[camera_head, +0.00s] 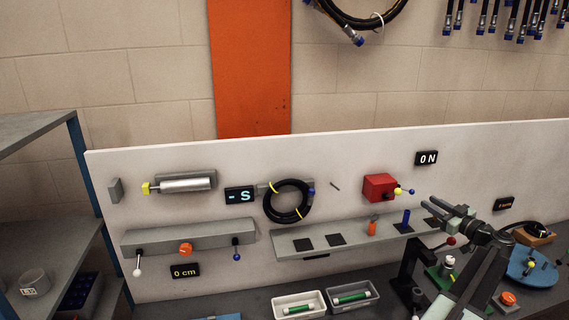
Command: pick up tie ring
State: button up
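No single thing is plainly the tie ring. A thin pale ring (377,22) hangs around the large black hose coil at the top of the wall. Two yellow bands (298,212) wrap a smaller black hose coil (287,201) on the white panel. My gripper (437,204) is at the right, in front of the panel and pointing left. It is well apart from both coils. Nothing shows held in it, but the gap between its fingers is too small to judge.
A grey ledge (290,247) with dark pads and small fittings runs along the panel behind my gripper. Two trays with green parts, one of them white (281,308), stand on the bench below. A blue round plate (533,272) lies at right. Shelves (50,228) stand at left.

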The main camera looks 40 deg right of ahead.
aim_at(372, 229)
jog(key=k, duration=1)
